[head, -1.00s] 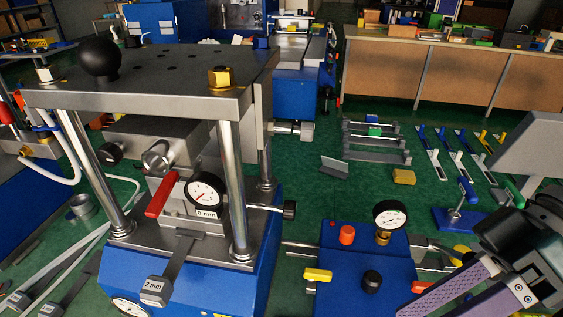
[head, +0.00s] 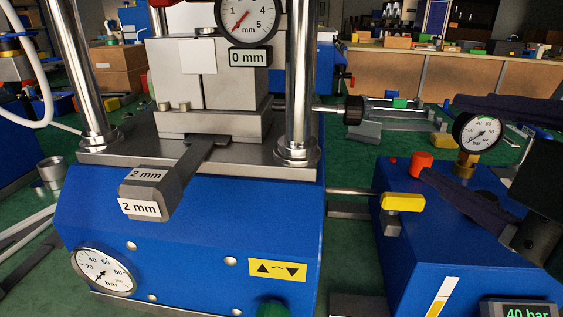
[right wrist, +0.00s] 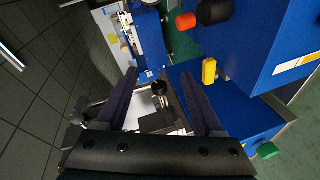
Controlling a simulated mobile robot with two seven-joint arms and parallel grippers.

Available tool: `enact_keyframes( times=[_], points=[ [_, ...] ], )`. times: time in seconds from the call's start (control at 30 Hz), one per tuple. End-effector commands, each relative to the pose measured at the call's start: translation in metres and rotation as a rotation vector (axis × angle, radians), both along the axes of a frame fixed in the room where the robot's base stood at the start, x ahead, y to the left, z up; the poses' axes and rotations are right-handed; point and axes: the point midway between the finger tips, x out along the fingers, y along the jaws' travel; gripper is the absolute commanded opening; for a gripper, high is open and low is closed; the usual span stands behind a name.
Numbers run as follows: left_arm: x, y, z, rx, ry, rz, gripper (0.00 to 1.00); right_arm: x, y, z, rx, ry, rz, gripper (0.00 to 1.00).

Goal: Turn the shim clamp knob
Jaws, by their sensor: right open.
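The shim clamp knob (head: 354,110) looks like the black knob on the end of a metal rod at the right side of the press. In the right wrist view a black knob (right wrist: 160,88), likely the same one, shows between my fingers. My right gripper (head: 436,137) is open and empty, to the right of the knob and apart from it in the head view. Its two dark fingers also show in the right wrist view (right wrist: 157,74). A grey shim (head: 150,190) marked 2 mm sticks out of the press front. The dial gauge (head: 247,20) has a 0 mm label. My left gripper is out of view.
The blue press base (head: 190,245) fills the front left. A blue pump box (head: 430,230) with a yellow handle (head: 403,202), a red knob (head: 420,163) and a pressure gauge (head: 477,133) stands at the right, below my right gripper. A bright steel column (head: 299,80) stands left of the knob.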

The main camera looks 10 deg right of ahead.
Motion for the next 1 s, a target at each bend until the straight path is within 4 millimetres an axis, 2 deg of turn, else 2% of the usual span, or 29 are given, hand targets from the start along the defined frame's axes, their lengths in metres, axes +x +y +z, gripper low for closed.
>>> enact_keyframes(
  times=[0.03,0.1,0.23,0.37,0.53,1.0],
  points=[
    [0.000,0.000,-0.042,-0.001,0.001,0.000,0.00,0.004,0.007,-0.025,-0.079,-0.071,0.044,0.69],
    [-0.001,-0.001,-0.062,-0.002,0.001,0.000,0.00,0.006,0.018,-0.025,-0.183,-0.162,0.094,0.69],
    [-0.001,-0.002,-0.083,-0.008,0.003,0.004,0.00,0.006,0.032,-0.022,-0.320,-0.277,0.155,0.69],
    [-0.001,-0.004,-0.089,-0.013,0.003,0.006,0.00,0.005,0.040,-0.017,-0.380,-0.329,0.182,0.69],
    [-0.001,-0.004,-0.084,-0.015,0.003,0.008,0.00,0.015,0.043,-0.011,-0.390,-0.339,0.187,0.69],
    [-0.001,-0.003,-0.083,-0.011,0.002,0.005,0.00,0.086,0.050,-0.004,-0.387,-0.335,0.183,0.69]
  ],
)
